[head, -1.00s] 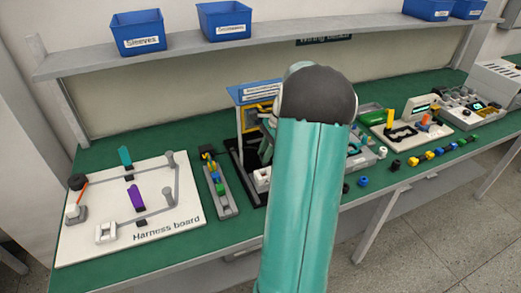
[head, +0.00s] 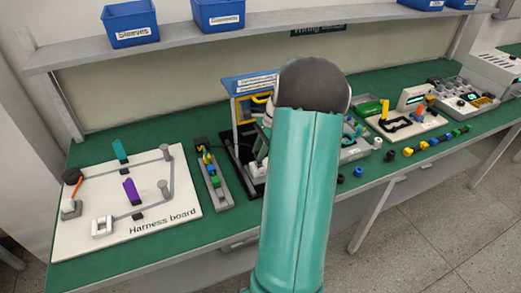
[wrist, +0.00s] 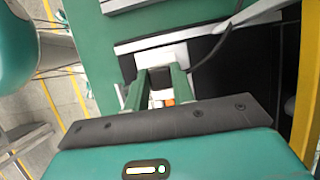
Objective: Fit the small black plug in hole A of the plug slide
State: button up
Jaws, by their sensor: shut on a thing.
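My gripper (wrist: 161,76) shows in the wrist view, its two green fingers pointing away from the camera. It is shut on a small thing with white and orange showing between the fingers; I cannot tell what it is. The fingertips are at a white block (wrist: 172,52) beside a black base (wrist: 230,65); whether they touch it is unclear. In the head view my arm hides the gripper. A grey rail with coloured pieces (head: 217,195) lies left of the arm; I cannot tell whether it is the plug slide. I cannot pick out the small black plug or hole A for certain.
The harness board (head: 85,232) lies at the left. A blue-topped stand (head: 243,83) is behind my arm. Loose coloured plugs (head: 433,143) line the bench's right front. Blue bins (head: 130,27) stand on the shelf above. A cable (wrist: 222,42) runs near the gripper.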

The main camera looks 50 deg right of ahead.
jog(key=shift+f, duration=1.1)
dwell(0.7)
jog(key=o, duration=1)
jog(key=shift+o, duration=0.2)
jog(key=shift+r, duration=0.55)
jog(key=r, duration=0.2)
jog(key=shift+s+a+r, duration=0.15)
jog(key=shift+a+r, duration=0.05)
jog(key=shift+r, duration=0.2)
jog(key=s+a+r, duration=0.9)
jog(key=a, duration=0.1)
jog(key=shift+a, duration=0.15)
